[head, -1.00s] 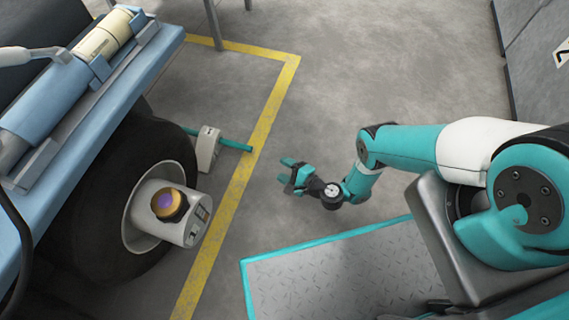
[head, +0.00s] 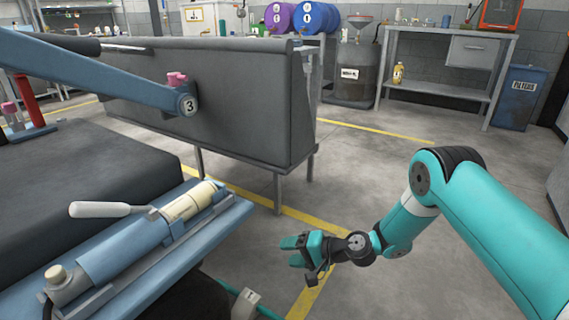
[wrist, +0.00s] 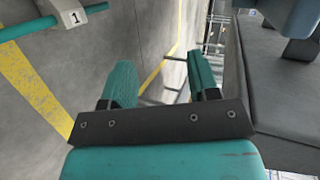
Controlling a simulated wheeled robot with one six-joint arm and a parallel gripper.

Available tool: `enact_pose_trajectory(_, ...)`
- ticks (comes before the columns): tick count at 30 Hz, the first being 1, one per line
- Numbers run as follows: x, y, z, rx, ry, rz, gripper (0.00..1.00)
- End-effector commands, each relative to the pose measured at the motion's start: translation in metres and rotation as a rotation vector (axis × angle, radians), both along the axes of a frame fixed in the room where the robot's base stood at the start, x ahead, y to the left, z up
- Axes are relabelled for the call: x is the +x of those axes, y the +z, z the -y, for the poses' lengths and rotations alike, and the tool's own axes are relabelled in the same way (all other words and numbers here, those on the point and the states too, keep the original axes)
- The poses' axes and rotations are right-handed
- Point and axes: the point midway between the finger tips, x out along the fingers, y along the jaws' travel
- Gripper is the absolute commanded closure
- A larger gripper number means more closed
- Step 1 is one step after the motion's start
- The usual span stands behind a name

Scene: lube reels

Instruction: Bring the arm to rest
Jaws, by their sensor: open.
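My arm (head: 480,220) reaches in from the right in the head view, with its elbow raised. My gripper (head: 292,251) is at the arm's end, to the right of the blue machine's side rail and above the floor. In the wrist view the two teal fingers of my gripper (wrist: 160,82) stand apart with nothing between them. Grey floor and a yellow line show beyond them.
A blue rail (head: 160,250) carrying a cylinder and a grey lever is close on the left. A grey metal panel on legs (head: 210,95) stands behind. A workbench (head: 450,65) and a blue filters bin (head: 519,97) are at the back right. Open floor (head: 370,165) lies between.

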Motion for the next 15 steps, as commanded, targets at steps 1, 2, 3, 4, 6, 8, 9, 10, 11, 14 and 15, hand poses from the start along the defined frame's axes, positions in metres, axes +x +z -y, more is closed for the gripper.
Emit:
enact_pose_trajectory(1, 0.000, 0.037, -0.003, -0.043, 0.052, 0.039, 0.45)
enact_pose_trajectory(2, -0.003, 0.053, -0.004, -0.070, 0.083, 0.054, 0.45)
enact_pose_trajectory(3, -0.008, 0.075, -0.005, -0.108, 0.124, 0.078, 0.45)
enact_pose_trajectory(4, -0.012, 0.091, -0.005, -0.135, 0.153, 0.093, 0.45)
enact_pose_trajectory(6, -0.026, 0.127, -0.003, -0.202, 0.220, 0.129, 0.45)
enact_pose_trajectory(8, -0.040, 0.157, 0.000, -0.259, 0.274, 0.156, 0.45)
enact_pose_trajectory(9, -0.051, 0.176, 0.003, -0.297, 0.308, 0.175, 0.45)
enact_pose_trajectory(10, -0.060, 0.190, 0.005, -0.325, 0.335, 0.186, 0.45)
enact_pose_trajectory(11, -0.070, 0.203, 0.009, -0.353, 0.359, 0.199, 0.45)
enact_pose_trajectory(14, -0.105, 0.243, 0.022, -0.449, 0.438, 0.233, 0.45)
enact_pose_trajectory(15, -0.121, 0.257, 0.028, -0.488, 0.466, 0.245, 0.45)
